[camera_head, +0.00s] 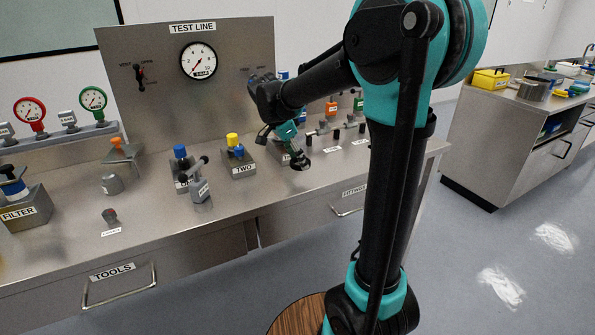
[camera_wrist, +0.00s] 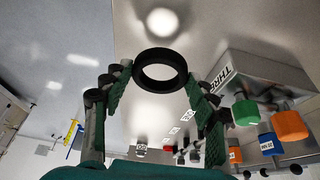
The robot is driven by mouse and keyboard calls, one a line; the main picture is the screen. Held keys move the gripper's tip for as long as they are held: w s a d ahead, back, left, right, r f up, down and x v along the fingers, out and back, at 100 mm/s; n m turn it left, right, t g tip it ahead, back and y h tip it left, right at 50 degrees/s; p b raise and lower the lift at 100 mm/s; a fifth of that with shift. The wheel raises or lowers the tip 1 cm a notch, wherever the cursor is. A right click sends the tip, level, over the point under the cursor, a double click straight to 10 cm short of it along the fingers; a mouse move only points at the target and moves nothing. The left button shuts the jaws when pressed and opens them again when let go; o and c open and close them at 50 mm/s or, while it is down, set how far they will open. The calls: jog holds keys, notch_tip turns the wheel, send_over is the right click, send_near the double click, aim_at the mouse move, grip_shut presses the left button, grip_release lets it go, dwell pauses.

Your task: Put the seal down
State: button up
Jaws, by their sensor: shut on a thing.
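The seal is a black ring (camera_wrist: 139,70), seen in the wrist view between the green-padded fingers of my gripper (camera_wrist: 159,78). The fingers are shut on it from both sides, and its hole shows the grey bench surface behind. In the head view my gripper (camera_head: 297,152) points down over the metal bench (camera_head: 262,195), to the right of the block marked TWO (camera_head: 239,171). A small dark shape at its tips there is probably the seal. I cannot tell whether the seal touches the bench.
A block marked THREE (camera_wrist: 262,78) stands close to my right finger in the wrist view, with green, orange and blue knobs near it. A grey fitting with a black handle (camera_head: 200,190) stands left of my gripper. The bench front is fairly clear.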

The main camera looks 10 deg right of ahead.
aim_at(301, 178)
jog(key=shift+f, duration=2.4)
jog(key=shift+f, duration=0.1)
jog(key=o, duration=1.1)
jog(key=v, duration=1.2)
